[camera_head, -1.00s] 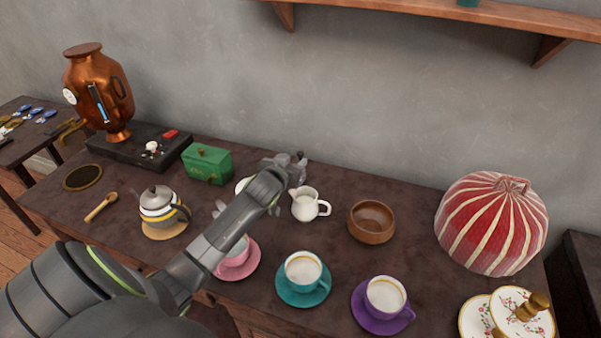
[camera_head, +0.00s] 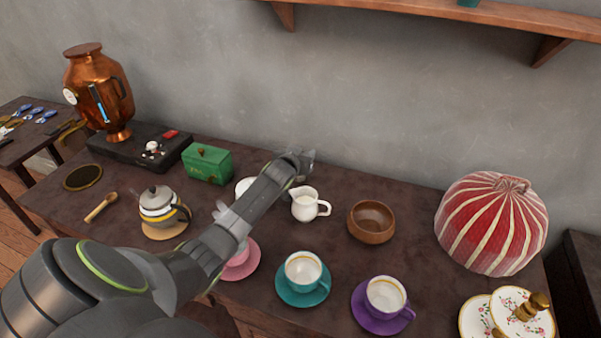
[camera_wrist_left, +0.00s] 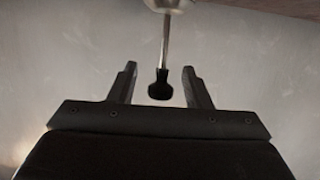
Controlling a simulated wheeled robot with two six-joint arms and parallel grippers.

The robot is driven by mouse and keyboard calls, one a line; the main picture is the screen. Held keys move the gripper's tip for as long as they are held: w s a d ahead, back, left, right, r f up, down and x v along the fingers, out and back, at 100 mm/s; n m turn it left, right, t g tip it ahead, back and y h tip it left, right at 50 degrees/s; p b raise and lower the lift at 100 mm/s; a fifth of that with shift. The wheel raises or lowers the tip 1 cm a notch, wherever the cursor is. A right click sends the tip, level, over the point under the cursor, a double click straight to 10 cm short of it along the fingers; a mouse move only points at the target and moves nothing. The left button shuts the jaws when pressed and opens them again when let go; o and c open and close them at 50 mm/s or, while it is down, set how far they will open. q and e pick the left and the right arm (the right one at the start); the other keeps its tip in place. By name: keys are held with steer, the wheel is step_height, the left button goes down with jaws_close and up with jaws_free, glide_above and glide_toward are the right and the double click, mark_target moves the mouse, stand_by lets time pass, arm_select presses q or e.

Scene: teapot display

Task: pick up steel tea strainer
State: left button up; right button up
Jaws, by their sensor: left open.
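In the left wrist view, what looks like the steel tea strainer (camera_wrist_left: 165,45) shows as a thin metal rod with a dark end and a pale rounded part at the top edge, cut off. My left gripper (camera_wrist_left: 160,68) is open, and the dark end lies between its two fingers in the picture, with gaps on both sides. I cannot tell the depth between them. In the head view my left gripper (camera_head: 304,164) is at the back of the table near the wall, and I cannot make out the strainer there. My right gripper is not in view.
A white jug (camera_head: 306,207) stands close in front of my left gripper. A green box (camera_head: 207,164) is to its left, a wooden bowl (camera_head: 371,222) to its right. A shelf (camera_head: 430,14) hangs above.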

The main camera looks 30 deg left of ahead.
arm_select(q)
steer(key=shift+w, duration=0.2)
jaws_close()
stand_by(0.4)
